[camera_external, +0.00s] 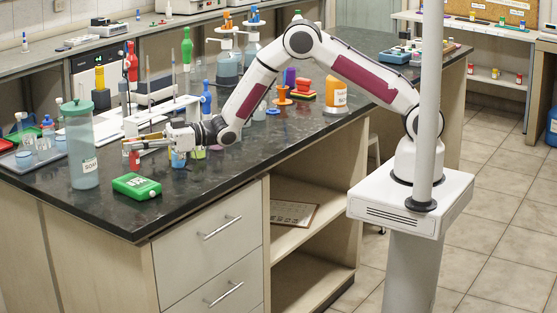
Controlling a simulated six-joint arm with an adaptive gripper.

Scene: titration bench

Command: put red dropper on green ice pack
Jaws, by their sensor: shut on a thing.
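The green ice pack (137,186) lies flat on the dark bench top near its front edge. My gripper (136,146) reaches in from the right, pointing left, above and behind the ice pack. It is shut on a small red item (134,160) that shows just below its fingertips, apparently the red dropper. The fingers hide much of this item, and its full shape is too small to tell. The item appears apart from the ice pack in the picture.
A tall clear bottle with a green cap (82,150) stands just left of the ice pack. A small blue container (178,159) is below my gripper's wrist. A white rack (160,112) stands behind. Bare bench top lies right of the ice pack.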

